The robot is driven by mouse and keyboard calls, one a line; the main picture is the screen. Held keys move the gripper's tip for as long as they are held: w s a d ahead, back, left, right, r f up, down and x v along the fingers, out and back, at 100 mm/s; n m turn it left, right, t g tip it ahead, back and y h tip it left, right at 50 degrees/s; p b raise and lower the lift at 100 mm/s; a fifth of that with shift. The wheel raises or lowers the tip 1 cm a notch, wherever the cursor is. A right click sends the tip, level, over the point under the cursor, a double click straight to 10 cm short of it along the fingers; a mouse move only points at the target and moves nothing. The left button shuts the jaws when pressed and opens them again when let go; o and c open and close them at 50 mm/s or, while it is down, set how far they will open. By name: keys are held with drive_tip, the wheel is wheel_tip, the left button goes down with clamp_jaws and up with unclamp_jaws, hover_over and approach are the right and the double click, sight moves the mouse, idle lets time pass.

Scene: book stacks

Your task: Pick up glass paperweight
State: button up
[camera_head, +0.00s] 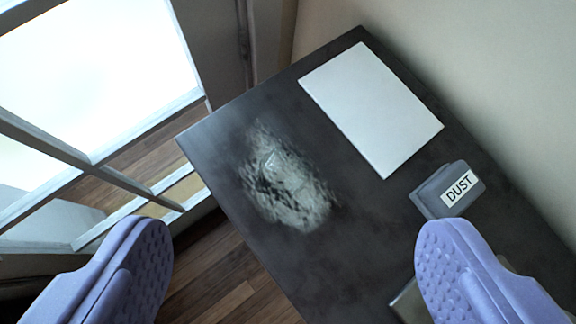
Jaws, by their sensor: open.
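A small, clear, glassy piece (272,161), which looks like the glass paperweight, lies on a pale grey, dusty-looking patch (300,207) on the dark tabletop (330,270). Its outline blends into the patch, so its edges are hard to make out. My gripper (293,228) shows as two purple, dimpled fingers, wide apart at the lower left and lower right. It is open, with nothing between the fingers. The patch and the clear piece appear between and beyond the fingertips, apart from them.
A white sheet or board (372,108) lies on the table's far side. Another object (408,303) is partly hidden behind that finger. A glazed window or door (95,75) is left; wooden floor (215,275) shows below.

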drive_tip(key=w+f+g+p, duration=0.4)
drive_tip(key=w+f+p, duration=0.3)
drive_tip(key=f+p, duration=0.3)
drive_tip(key=n+g+p, duration=0.1)
drive_tip(key=p, duration=0.3)
hover_over(285, 170)
drive_tip(key=s+d, duration=0.1)
drive_tip(key=s, duration=0.1)
wheel_tip(285, 170, down, 4)
drive_tip(key=shift+y, duration=0.3)
drive_tip(key=p+x, duration=0.1)
drive_tip(key=x, duration=0.6)
drive_tip(key=shift+s+a+f, duration=0.15)
drive_tip(key=shift+a+f, duration=0.05)
drive_tip(key=c, duration=1.3)
drive_tip(key=shift+r, duration=0.15)
